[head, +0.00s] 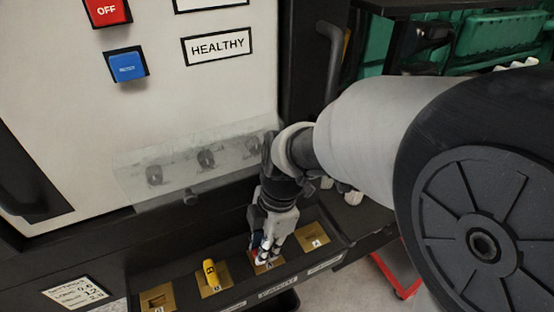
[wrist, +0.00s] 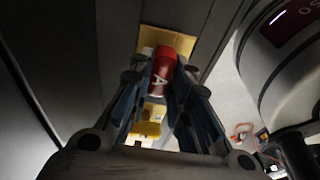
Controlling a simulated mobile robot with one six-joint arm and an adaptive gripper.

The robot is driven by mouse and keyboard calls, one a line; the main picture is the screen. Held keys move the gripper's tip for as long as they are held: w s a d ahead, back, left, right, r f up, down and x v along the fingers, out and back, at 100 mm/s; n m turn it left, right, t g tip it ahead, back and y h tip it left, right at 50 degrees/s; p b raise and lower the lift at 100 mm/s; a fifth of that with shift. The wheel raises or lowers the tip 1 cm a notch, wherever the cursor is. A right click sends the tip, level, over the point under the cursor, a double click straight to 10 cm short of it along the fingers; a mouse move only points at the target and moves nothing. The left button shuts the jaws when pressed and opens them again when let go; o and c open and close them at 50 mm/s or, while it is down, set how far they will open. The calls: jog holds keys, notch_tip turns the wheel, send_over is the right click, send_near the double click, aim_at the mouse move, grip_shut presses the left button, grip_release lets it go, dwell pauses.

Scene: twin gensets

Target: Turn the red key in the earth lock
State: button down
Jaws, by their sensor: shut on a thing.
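The red key (wrist: 162,72), marked with a white letter A, sits over a brass plate (wrist: 168,38) in the wrist view. My gripper (wrist: 157,85) has its fingers on both sides of the key and is shut on it. In the head view my gripper (head: 265,250) reaches down to a brass plate (head: 268,267) on the dark ledge. The key is mostly hidden there by the fingers. I cannot tell how far the key is turned. A yellow key (head: 210,275) marked B stands in the plate to the left.
An empty-looking brass plate (head: 157,299) lies at the far left and another plate (head: 312,237) at the right. A clear cover (head: 195,165) over several dark knobs is behind my gripper. A red OFF button (head: 106,11) and a blue button (head: 127,66) are on the panel above.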

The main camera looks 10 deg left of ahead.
jog(key=m, duration=0.4)
jog(key=shift+t, duration=0.4)
jog(key=m+p, duration=0.1)
jog(key=m, duration=0.3)
jog(key=shift+r+m+t, duration=0.1)
jog(key=shift+m+t, duration=0.2)
jog(key=shift+t, duration=0.1)
jog(key=m+t+p, duration=0.1)
jog(key=m+p, duration=0.2)
jog(key=m, duration=0.3)
jog(key=m+p, duration=0.1)
jog(key=m, duration=0.1)
jog(key=shift+m+h+p, duration=0.35)
jog(key=shift+m+h, duration=0.05)
jog(key=shift+m+t, duration=0.3)
jog(key=shift+m, duration=0.3)
